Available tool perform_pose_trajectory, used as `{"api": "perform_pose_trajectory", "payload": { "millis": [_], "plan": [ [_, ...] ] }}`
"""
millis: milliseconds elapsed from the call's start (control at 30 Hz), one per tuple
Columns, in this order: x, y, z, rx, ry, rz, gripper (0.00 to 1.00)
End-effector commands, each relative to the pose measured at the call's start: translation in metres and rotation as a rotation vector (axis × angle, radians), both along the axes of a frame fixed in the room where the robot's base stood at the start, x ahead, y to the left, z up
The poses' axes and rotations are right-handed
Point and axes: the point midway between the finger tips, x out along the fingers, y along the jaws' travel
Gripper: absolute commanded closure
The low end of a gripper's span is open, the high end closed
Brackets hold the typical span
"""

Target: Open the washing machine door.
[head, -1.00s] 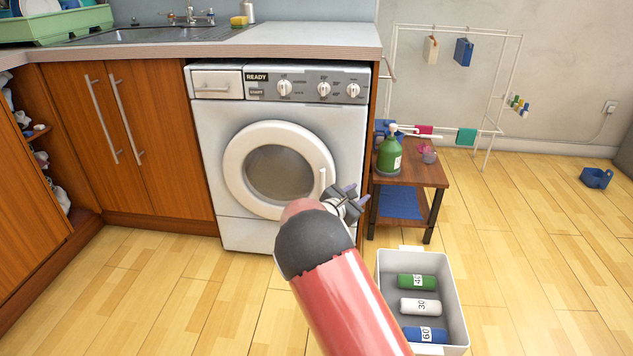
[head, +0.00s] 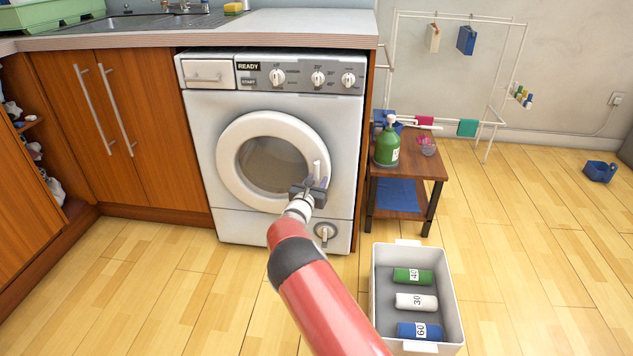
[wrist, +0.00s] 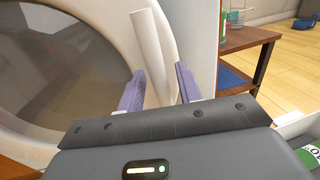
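The washing machine (head: 200,150) stands under the counter with its round white door (head: 228,165) closed. The door's upright white handle (head: 317,170) is on the right side of the ring; it also shows in the wrist view (wrist: 151,50). My gripper (head: 316,185) is at the lower part of the handle. In the wrist view its two purple fingers (wrist: 160,85) are apart, one on each side of the handle's line. The handle's lower end lies between or just ahead of the fingertips; I cannot tell contact.
A small wooden table (head: 412,165) with a green bottle (head: 387,147) stands right of the machine. A white bin (head: 455,300) with rolled cloths is on the floor at front right. The floor left of my arm is clear.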

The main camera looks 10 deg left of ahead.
Motion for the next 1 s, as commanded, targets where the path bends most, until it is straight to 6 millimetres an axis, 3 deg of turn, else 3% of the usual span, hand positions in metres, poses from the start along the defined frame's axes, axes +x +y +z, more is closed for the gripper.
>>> {"api": "perform_pose_trajectory", "payload": {
  "millis": [333, 600, 1000],
  "plan": [
    [0.0032, -0.0009, -0.0001, 0.001, 0.001, 0.0, 0.66],
    [0.0031, -0.0009, 0.0001, 0.001, 0.0, 0.0, 1.0],
    [-0.0038, 0.0011, 0.0007, 0.0, 0.0, -0.016, 1.0]
  ]
}}
